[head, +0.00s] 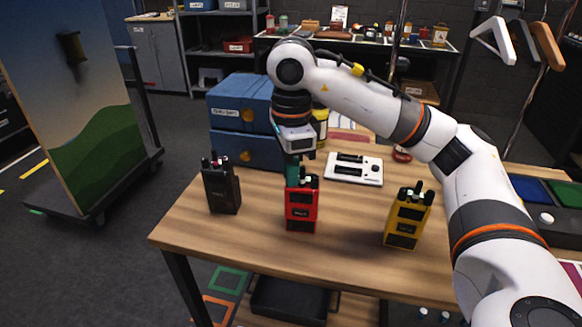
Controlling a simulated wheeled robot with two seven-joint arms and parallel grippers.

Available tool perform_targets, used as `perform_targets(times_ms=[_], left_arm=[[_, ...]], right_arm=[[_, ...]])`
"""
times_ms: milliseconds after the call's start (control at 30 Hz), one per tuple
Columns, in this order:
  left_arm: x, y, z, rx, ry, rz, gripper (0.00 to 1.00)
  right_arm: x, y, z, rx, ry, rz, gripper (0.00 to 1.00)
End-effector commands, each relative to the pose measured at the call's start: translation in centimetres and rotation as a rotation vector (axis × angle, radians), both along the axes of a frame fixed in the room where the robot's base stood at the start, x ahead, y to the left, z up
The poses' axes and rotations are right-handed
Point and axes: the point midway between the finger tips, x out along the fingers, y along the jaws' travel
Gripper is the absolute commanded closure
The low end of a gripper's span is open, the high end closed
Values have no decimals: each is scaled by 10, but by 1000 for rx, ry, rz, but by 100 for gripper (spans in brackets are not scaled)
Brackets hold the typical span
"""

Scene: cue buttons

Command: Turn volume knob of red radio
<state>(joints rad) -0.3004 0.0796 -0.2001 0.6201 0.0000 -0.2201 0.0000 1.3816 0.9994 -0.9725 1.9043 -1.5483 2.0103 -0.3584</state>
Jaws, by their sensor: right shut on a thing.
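The red radio (301,212) stands upright on the wooden table, between a black radio (222,190) on the left and a yellow radio (408,218) on the right. My right gripper (293,176) reaches down from above to the top of the red radio. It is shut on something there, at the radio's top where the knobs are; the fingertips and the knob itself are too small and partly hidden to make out. My left gripper is not in view.
The wooden table (260,256) has bare surface around the radios. Blue boxes (240,112) and a white device (354,169) stand behind them. A painted board (75,120) stands on the floor to the left.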

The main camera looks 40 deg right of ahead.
Motion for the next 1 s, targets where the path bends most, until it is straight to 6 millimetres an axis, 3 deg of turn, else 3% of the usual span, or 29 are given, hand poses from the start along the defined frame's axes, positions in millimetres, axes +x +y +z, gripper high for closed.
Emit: perform_targets(times_ms=[467, 500, 600, 867, 1000], left_arm=[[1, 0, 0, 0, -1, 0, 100], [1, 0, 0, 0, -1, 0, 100], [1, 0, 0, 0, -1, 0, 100], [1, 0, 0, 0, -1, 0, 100], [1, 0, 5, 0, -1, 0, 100]], right_arm=[[0, 0, 0, 1, 0, 13, 100], [0, 0, 0, 1, 0, 13, 82], [0, 0, 0, 1, 0, 12, 65], [0, 0, 0, 1, 0, 12, 64], [0, 0, 10, 0, -3, 11, 64]])
